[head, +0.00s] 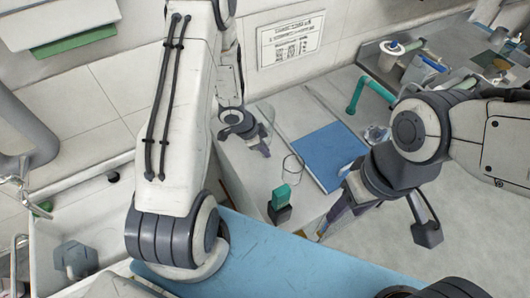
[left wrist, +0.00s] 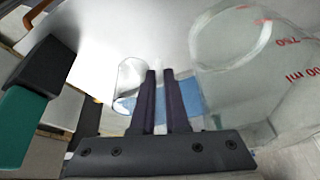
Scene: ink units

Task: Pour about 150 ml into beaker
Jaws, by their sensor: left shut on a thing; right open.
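My left gripper (head: 252,146) is over the white bench, with a faint clear glass shape around its fingers. In the left wrist view its fingers (left wrist: 162,100) are close together, shut on clear glass. A large clear beaker (left wrist: 262,90) with red marks, including "750", is right of the fingers. A smaller clear cylindrical vessel (left wrist: 130,85) is left of them. I cannot tell for certain which the fingers grip. A thin round glass rim (head: 293,167) shows on the bench. My right gripper (head: 385,225) is open and empty, fingers wide apart. Liquid level is unclear.
A green and black block (head: 280,197) stands near the bench's front, also at left in the left wrist view (left wrist: 22,122). A blue mat (head: 322,153) lies right of the rim. A teal pipe (head: 357,93) stands behind. A blue surface (head: 270,262) lies in front; a sink is at left.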

